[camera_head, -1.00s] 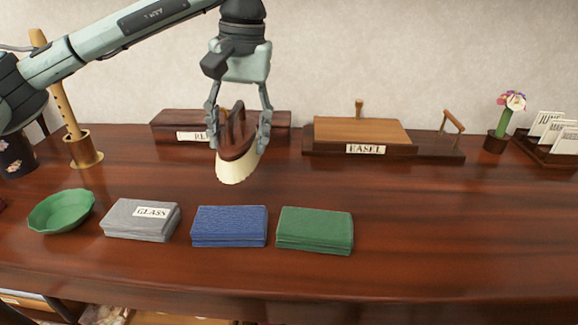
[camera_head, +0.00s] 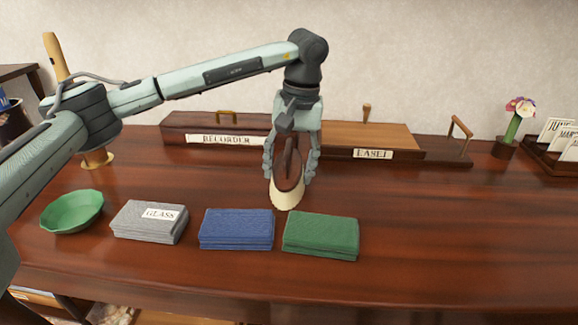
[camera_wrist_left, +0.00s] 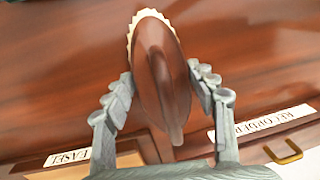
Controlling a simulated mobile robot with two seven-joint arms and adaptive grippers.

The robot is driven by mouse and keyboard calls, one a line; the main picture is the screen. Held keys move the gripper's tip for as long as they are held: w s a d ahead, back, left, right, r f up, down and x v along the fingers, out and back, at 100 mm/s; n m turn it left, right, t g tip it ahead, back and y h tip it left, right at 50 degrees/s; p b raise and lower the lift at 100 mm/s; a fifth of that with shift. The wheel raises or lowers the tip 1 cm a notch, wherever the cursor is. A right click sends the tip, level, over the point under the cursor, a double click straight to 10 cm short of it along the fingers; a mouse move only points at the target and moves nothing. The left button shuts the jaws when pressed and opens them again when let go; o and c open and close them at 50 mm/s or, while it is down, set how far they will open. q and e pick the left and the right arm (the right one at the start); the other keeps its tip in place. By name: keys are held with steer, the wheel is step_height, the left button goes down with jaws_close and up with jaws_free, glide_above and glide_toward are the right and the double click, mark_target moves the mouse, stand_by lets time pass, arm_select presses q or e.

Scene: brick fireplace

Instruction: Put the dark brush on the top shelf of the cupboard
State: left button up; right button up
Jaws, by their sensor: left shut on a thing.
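The dark brush (camera_head: 289,180) has a brown wooden back and handle and a pale cream bristle edge. My left gripper (camera_head: 290,165) is shut on it and holds it over the table, behind the blue and green cloths. In the left wrist view the brush (camera_wrist_left: 158,75) sits between the two fingers of the left gripper (camera_wrist_left: 160,90), its bristle edge at the far end. A gap to the table cannot be judged exactly. No cupboard shelf is clearly identifiable; a dark shelf-like edge (camera_head: 18,72) shows at the far left. My right gripper is not in view.
A green bowl (camera_head: 72,212), a grey cloth (camera_head: 150,222), a blue cloth (camera_head: 236,230) and a green cloth (camera_head: 321,236) line the front. Behind are the RECORDER box (camera_head: 190,127) and the EASEL box (camera_head: 365,134). A flower pot (camera_head: 504,149) stands right. The table's right front is clear.

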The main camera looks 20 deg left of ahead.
arm_select(q)
steer(key=shift+f, duration=0.2)
steer(key=o, duration=1.5)
steer(key=shift+r, duration=0.15)
